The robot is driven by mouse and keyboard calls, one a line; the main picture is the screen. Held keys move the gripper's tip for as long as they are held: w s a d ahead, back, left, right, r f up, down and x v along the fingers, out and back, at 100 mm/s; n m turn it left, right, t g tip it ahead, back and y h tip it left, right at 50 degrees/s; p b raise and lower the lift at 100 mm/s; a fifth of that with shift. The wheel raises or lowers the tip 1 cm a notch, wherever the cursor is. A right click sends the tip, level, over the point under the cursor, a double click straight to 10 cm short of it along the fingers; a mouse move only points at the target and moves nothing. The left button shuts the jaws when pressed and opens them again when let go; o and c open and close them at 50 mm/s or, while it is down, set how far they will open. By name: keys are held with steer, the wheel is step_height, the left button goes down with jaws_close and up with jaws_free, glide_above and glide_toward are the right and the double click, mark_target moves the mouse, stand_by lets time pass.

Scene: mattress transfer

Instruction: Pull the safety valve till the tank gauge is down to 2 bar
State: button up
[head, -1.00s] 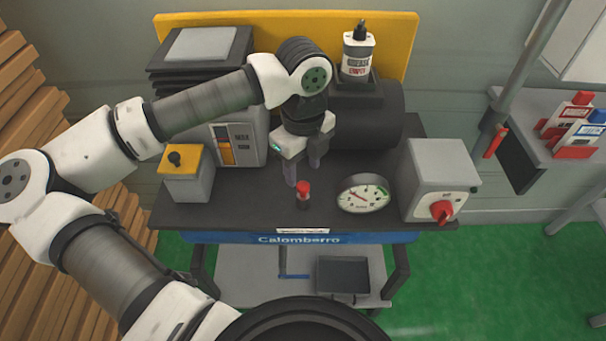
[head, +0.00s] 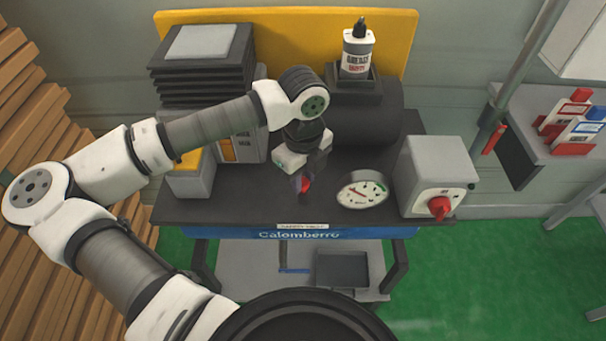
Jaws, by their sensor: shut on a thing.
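The safety valve (head: 306,184) has a red top and stands near the front edge of the black bench top. My gripper (head: 303,187) points down from above and is shut on the valve, with its fingers hiding most of the red top. The round tank gauge (head: 362,190) has a white face and stands just right of the valve. Its red needle points to the upper left; the numbers are too small to read. The black tank (head: 374,116) lies behind the gauge.
A grey box with a red knob (head: 439,207) stands right of the gauge. A bottle (head: 357,52) stands on top of the tank. A yellow-topped box (head: 188,183) is at left, partly behind my arm. A small label (head: 302,227) is on the bench front.

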mark_target(303, 181)
steer(key=shift+r+b, duration=0.1)
steer(key=shift+b, duration=0.3)
jaws_close()
steer(key=shift+r+b, duration=0.25)
steer(key=shift+b, duration=0.05)
steer(key=shift+r, duration=0.5)
steer(key=o, duration=1)
jaws_free()
step_height(303, 181, up, 14)
steer(key=b, duration=0.3)
steer(key=shift+f, duration=0.1)
